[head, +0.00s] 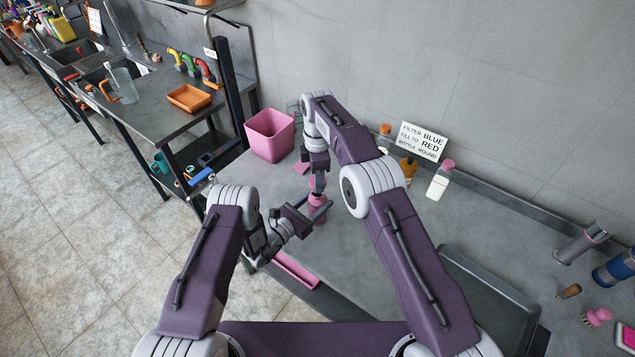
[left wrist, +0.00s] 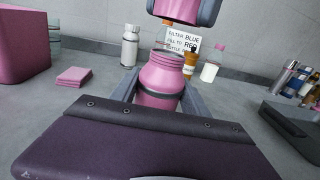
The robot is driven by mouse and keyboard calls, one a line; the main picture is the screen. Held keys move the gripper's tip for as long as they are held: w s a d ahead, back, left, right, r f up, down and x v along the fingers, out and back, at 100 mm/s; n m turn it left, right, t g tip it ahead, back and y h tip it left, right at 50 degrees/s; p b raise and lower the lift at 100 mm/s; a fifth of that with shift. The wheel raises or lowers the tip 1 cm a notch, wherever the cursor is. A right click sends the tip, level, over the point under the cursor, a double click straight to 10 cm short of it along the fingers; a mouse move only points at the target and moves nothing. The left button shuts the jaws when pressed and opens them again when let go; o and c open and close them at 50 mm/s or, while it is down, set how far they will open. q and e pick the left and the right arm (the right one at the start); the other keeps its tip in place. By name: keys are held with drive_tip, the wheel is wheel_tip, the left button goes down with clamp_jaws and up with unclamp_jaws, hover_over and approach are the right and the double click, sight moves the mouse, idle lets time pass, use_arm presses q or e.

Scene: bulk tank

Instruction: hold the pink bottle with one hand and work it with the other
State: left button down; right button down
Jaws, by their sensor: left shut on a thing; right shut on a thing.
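The pink bottle (head: 317,203) stands upright on the grey worktop, with my left gripper (head: 316,212) shut around its body. In the left wrist view the bottle (left wrist: 160,80) has a dark band, and its ringed neck is uncovered at the top. My right gripper (head: 318,172) points down from above and is shut on a pink cap (left wrist: 178,9). The cap is a little above the neck and apart from it, with wall showing in the gap. The right gripper's upper part is cut off in the left wrist view.
A pink bin (head: 270,136) and folded pink cloths (left wrist: 74,76) are at the left. Behind stand a sign (head: 423,141), an amber bottle (head: 408,169) and a pale bottle with a pink cap (head: 437,184). A dark tray (head: 485,285) lies right.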

drive_tip(key=shift+r, duration=0.95)
use_arm(q)
drive_tip(key=shift+c, duration=2.3)
unclamp_jaws()
drive_tip(key=b+v, duration=0.1)
drive_tip(key=v, duration=1.1)
use_arm(e)
drive_tip(key=shift+f, duration=0.55)
